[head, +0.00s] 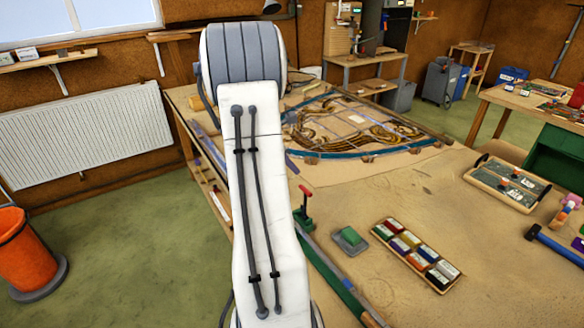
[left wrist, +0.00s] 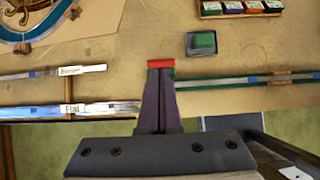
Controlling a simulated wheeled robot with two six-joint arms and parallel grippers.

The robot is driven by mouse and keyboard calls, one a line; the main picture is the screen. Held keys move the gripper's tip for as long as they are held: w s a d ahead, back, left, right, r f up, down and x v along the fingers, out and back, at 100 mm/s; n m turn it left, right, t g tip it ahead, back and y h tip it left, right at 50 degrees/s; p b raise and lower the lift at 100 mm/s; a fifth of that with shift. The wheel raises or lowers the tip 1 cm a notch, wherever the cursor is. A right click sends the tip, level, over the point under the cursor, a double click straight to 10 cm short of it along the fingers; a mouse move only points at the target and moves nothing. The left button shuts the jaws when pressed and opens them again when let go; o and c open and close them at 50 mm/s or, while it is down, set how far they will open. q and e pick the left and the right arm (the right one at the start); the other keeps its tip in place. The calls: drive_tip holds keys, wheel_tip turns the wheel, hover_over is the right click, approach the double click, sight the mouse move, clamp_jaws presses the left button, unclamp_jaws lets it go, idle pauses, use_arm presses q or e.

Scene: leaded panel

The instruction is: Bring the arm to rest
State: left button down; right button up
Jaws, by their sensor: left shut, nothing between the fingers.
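My left arm's white link fills the middle of the head view and hides my left gripper there. In the left wrist view my left gripper (left wrist: 160,85) is shut, its dark fingers together and empty. It is over the workbench edge (left wrist: 225,103). A red part (left wrist: 160,63) shows just past the fingertips; I cannot tell whether they touch it. In the head view a red-handled green clamp (head: 304,203) stands on the bench edge beside my arm. My right gripper is in neither view.
A leaded panel (head: 355,122) lies at the back of the bench. A green pad (head: 350,237) and a tray of coloured blocks (head: 388,226) are right of my arm. Labelled strips (left wrist: 70,108) lie along the edge. An orange bucket (head: 25,255) stands on the floor at left.

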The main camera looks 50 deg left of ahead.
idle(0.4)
use_arm(q)
drive_tip(key=w+d+m+g+h+b, duration=0.1)
drive_tip(key=w+d+m, duration=0.3)
drive_tip(key=d, duration=0.5)
drive_tip(key=w+d+m+g+h+b, duration=0.1)
drive_tip(key=w+d+m, duration=0.2)
drive_tip(key=d+m, duration=0.5)
drive_tip(key=s+d+m+g+h+b, duration=0.1)
drive_tip(key=s+d+m+g+b, duration=0.15)
drive_tip(key=d+m, duration=1.1)
drive_tip(key=s+d+f+m+g+y+b, duration=0.1)
drive_tip(key=s+d+f+m, duration=0.1)
drive_tip(key=s+d+m, duration=0.6)
drive_tip(key=s+d+f+m+g+y+b, duration=0.1)
drive_tip(key=s+d+f+m, duration=0.1)
drive_tip(key=s+d+m, duration=0.7)
drive_tip(key=s+d, duration=0.3)
drive_tip(key=s, duration=0.1)
drive_tip(key=shift+f+b, duration=0.3)
drive_tip(key=shift+b, duration=0.1)
